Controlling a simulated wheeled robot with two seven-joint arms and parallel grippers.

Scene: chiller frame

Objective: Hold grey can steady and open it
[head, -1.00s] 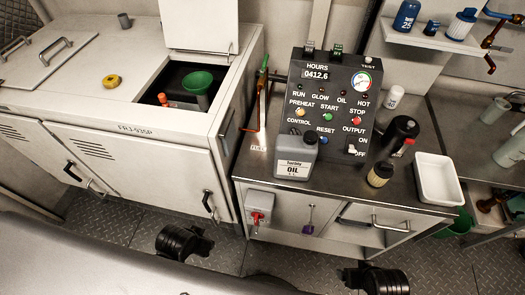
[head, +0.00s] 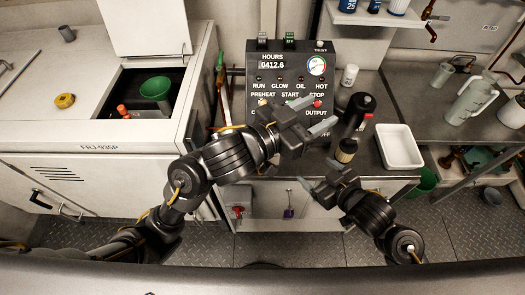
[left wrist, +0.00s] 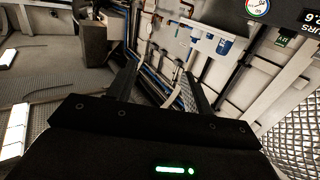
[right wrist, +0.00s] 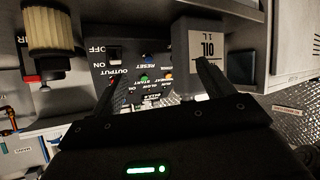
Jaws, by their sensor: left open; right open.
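The grey can is the oil can with a white label. In the head view it is hidden behind my left arm. In the right wrist view the grey can (right wrist: 182,62) shows at the upper right, beyond my right gripper's fingers, one finger overlapping its outline. Its cap cannot be made out. My left gripper (head: 312,112) is open and empty, in front of the control panel (head: 290,70). My right gripper (head: 326,174) is open and empty, lower, before the bench front. The left wrist view shows open fingers (left wrist: 160,88) with nothing between them.
A dark bottle with a tan band (head: 346,151) and a black cylinder (head: 361,104) stand right of the panel. A white tray (head: 424,152) is at the bench's right. A green funnel (head: 155,88) sits in the open cabinet at left. A white-capped container (head: 349,75) stands at the back.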

